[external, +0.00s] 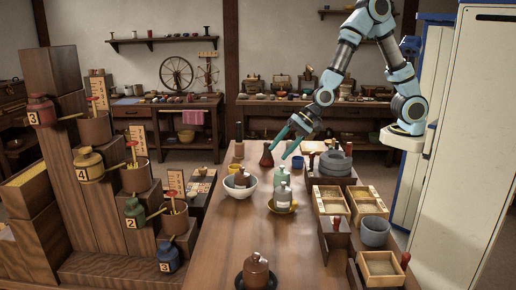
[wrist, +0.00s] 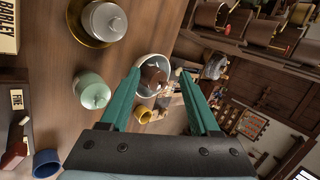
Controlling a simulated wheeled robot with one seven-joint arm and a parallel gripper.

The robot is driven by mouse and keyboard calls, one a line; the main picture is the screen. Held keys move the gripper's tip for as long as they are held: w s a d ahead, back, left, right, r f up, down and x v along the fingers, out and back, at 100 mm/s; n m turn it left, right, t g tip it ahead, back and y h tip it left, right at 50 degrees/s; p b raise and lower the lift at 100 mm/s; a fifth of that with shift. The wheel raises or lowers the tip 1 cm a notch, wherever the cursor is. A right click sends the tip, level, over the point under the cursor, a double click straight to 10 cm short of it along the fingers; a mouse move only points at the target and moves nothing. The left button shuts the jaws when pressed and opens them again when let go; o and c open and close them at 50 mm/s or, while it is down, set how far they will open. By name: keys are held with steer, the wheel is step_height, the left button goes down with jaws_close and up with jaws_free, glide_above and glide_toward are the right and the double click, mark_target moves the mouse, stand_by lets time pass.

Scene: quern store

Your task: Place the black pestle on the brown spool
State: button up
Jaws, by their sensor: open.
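My gripper (external: 279,152) is open and empty, with its two teal fingers pointing down to the left above the far part of the long wooden table (external: 219,233). In the wrist view the fingers (wrist: 160,76) stand apart, with a white bowl (wrist: 139,64) holding a brown jug (wrist: 154,75) seen beyond and between them.
Green-grey jars (external: 282,194) stand on the table, one on a yellow dish (external: 293,207). Grey stone rings (external: 335,163) and wooden trays (external: 367,203) line the right. A brown jug (external: 256,269) stands in front.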

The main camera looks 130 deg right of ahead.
steer(key=s+a+r+n+g+y, duration=0.1)
steer(key=s+a+n+g+y, duration=0.2)
steer(key=s+a+n, duration=1.4)
steer(key=a+n+g, duration=0.2)
steer(key=a+n, duration=0.2)
steer(key=n, duration=0.1)
steer(key=shift+s+a+n+g, duration=0.15)
steer(key=shift+s+n+g, duration=0.15)
steer(key=shift+g, duration=0.1)
steer(key=shift+r, duration=0.1)
